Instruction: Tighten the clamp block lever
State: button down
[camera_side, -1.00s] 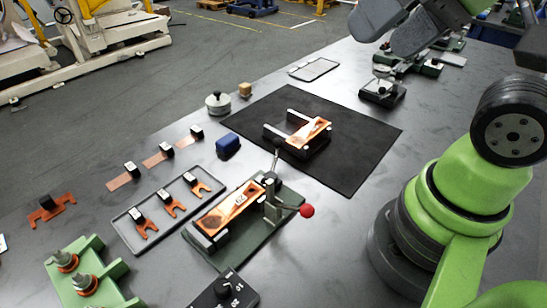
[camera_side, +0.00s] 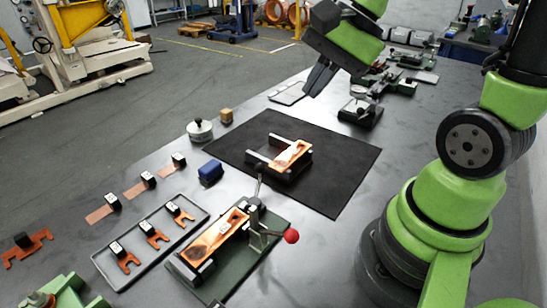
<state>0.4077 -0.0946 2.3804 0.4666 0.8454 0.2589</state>
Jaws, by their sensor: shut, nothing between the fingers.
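The clamp block (camera_side: 245,222) sits on a green base plate (camera_side: 236,270) at the front middle of the table. Its lever ends in a red ball knob (camera_side: 291,236) that points to the right. A thin upright handle (camera_side: 257,188) also stands on the block. A copper piece (camera_side: 213,236) lies in the fixture left of the block. My gripper (camera_side: 318,80) is shut and empty, pointing down, high above the far part of the table and well away from the lever.
A black mat (camera_side: 345,175) bears a second fixture (camera_side: 280,162) with a copper piece. A tray (camera_side: 113,272) of copper forks, a blue block (camera_side: 210,172), a round weight (camera_side: 200,130) and a wooden cube (camera_side: 226,115) lie left. A dial device (camera_side: 360,110) stands behind the mat.

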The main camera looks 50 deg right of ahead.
jog(key=w+d+f+m+y, duration=0.1)
jog(key=w+d+f+m, duration=0.1)
jog(key=d+f+m, duration=0.5)
notch_tip(320, 180, down, 2)
jog(key=m, duration=0.4)
jog(key=shift+d, duration=0.4)
jog(key=shift+w+f, duration=0.15)
jog(key=x, duration=1)
jog(key=shift+a, duration=0.15)
jog(key=shift+w+a+f, duration=0.2)
jog(key=shift+w+a, duration=0.2)
jog(key=shift+w+a+f, duration=0.2)
jog(key=shift+w+a, duration=0.2)
jog(key=shift+w, duration=0.05)
jog(key=shift+w+a+f, duration=0.25)
jog(key=shift+w+a, duration=0.2)
